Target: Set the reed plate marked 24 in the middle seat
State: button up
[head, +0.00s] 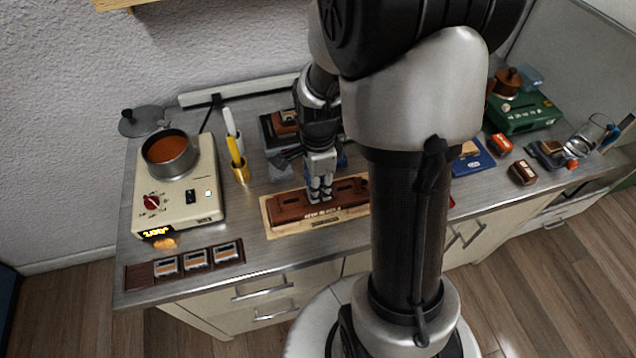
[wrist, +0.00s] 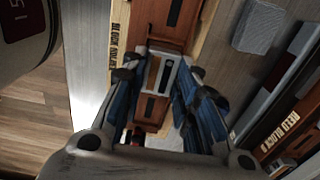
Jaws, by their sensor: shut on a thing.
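My gripper (head: 320,192) points down over the dark red-brown wooden reed block (head: 285,212), which lies on a pale board (head: 270,231) at the middle of the bench. In the wrist view my gripper (wrist: 158,82) is shut on a small reed plate (wrist: 153,74) with a light frame and dark and orange parts. The plate is over the middle of the block (wrist: 160,20). I cannot tell whether it rests in the seat or is just above it. Its number is not readable, and the fingers hide it in the head view.
A brown rack (head: 137,278) with three similar plates lies at the front left. A cream heater (head: 177,197) with a pot (head: 169,155) stands behind it. A green box (head: 525,113) and a blue pad (head: 477,163) are at the right.

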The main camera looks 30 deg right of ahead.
jog(key=shift+f, duration=0.3)
jog(key=o, duration=1.1)
jog(key=shift+r, duration=0.1)
notch_tip(320, 180, up, 12)
jog(key=s+a+r+n+t, duration=0.1)
jog(key=s+a+r+n, duration=0.1)
jog(key=n, duration=0.5)
jog(key=s+a+r+n+t, duration=0.2)
jog(key=s+a+r+n, duration=0.1)
jog(key=s+a+n, duration=0.2)
jog(key=s+a+r+n+t, duration=0.1)
jog(key=s+a+r+n, duration=0.1)
jog(key=s+n, duration=0.4)
jog(key=shift+s+a+r+n+t, duration=0.2)
jog(key=shift+a+n, duration=0.25)
jog(key=shift+n, duration=0.35)
jog(key=shift+s+a+r+n+t, duration=0.15)
jog(key=shift+a+n, duration=0.25)
jog(key=shift+n, duration=0.4)
